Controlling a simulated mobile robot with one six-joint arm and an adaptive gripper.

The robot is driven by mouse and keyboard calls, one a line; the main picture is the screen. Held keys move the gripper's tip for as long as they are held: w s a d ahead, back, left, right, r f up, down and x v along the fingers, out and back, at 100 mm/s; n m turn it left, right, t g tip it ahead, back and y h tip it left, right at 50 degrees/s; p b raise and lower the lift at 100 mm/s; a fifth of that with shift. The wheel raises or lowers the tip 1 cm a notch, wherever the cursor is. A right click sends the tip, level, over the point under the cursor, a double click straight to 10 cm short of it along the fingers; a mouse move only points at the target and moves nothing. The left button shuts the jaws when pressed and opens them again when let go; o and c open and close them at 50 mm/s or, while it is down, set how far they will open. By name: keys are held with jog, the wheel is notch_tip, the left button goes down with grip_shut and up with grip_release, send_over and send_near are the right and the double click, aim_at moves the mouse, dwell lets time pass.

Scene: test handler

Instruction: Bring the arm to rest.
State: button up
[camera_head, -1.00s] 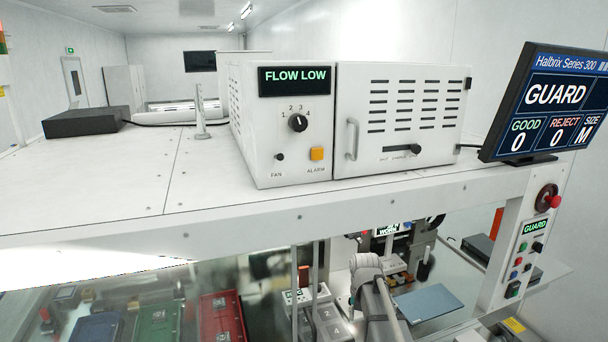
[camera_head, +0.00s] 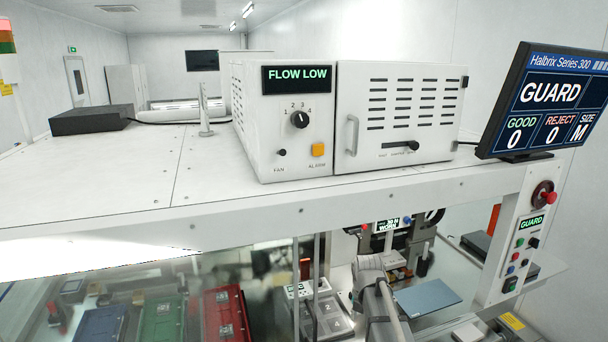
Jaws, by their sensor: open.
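Part of my arm (camera_head: 378,298) shows low in the middle of the head view, inside the machine below the white top. Its grey links run down and out of the bottom edge. My gripper is not visible, so I cannot see whether it touches anything.
A white control box (camera_head: 283,120) reading "FLOW LOW" stands on the machine top (camera_head: 120,175). A monitor (camera_head: 545,105) reads "GUARD". Below are red (camera_head: 225,315), green (camera_head: 162,322) and blue (camera_head: 100,324) trays, and a blue-grey plate (camera_head: 427,298) right of my arm.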

jog(key=s+m, duration=0.1)
jog(key=m, duration=0.1)
jog(key=s+m, duration=0.1)
jog(key=m, duration=0.1)
jog(key=s+m, duration=0.1)
jog(key=m, duration=0.1)
jog(key=shift+m, duration=0.4)
jog(key=m, duration=0.2)
jog(key=s+m, duration=0.1)
jog(key=m, duration=0.1)
jog(key=shift+s, duration=0.3)
jog(key=s+m, duration=0.8)
jog(key=m, duration=1.1)
notch_tip(320, 180, down, 20)
jog(key=s+b, duration=0.2)
jog(key=b, duration=1.8)
jog(key=shift+s+f, duration=0.15)
jog(key=shift+f, duration=0.1)
